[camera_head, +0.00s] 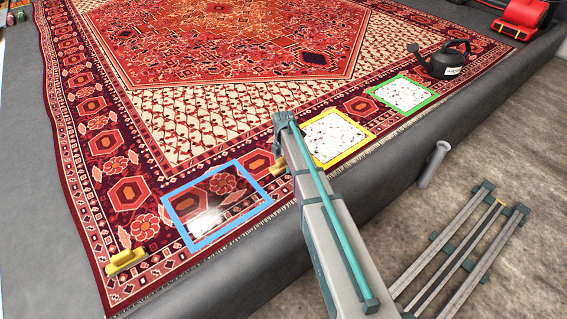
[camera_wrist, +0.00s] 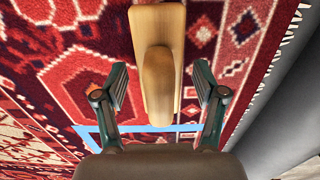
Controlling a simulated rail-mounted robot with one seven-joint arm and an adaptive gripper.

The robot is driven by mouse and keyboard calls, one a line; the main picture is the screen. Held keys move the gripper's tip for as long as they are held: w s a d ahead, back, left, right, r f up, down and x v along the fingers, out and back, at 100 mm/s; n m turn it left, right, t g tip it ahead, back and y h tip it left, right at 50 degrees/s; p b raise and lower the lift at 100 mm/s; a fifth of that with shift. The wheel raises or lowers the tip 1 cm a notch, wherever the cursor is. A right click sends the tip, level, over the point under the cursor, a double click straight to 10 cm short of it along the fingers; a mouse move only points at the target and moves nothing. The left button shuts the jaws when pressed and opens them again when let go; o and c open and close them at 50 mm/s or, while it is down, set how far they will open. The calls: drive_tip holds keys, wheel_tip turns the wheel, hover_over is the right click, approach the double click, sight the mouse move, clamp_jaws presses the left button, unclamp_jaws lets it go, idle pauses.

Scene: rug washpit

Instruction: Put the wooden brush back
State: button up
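The wooden brush (camera_wrist: 158,70) lies on the rug, its tan back and rounded handle facing the wrist camera. It shows between my gripper's fingers (camera_wrist: 161,95), with a gap on each side. My gripper is open and is not closed on it. In the head view a small tan part of the brush (camera_head: 279,166) shows left of my arm, near the blue frame's right corner. The arm hides my gripper there. The blue frame (camera_head: 181,219) lies on the rug with a shiny patch inside. Its edge also shows in the wrist view (camera_wrist: 90,133).
A yellow block-like brush or sponge (camera_head: 126,260) lies at the rug's lower left. Yellow (camera_head: 368,133) and green (camera_head: 428,97) frames surround speckled white patches. A black watering can (camera_head: 448,60) stands at the right. The rug's fringed edge borders a grey ledge (camera_head: 240,265).

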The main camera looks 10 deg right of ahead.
drive_tip(key=shift+r, duration=0.1)
wheel_tip(320, 180, up, 12)
drive_tip(key=p, duration=0.3)
drive_tip(key=shift+r, duration=0.1)
idle(0.6)
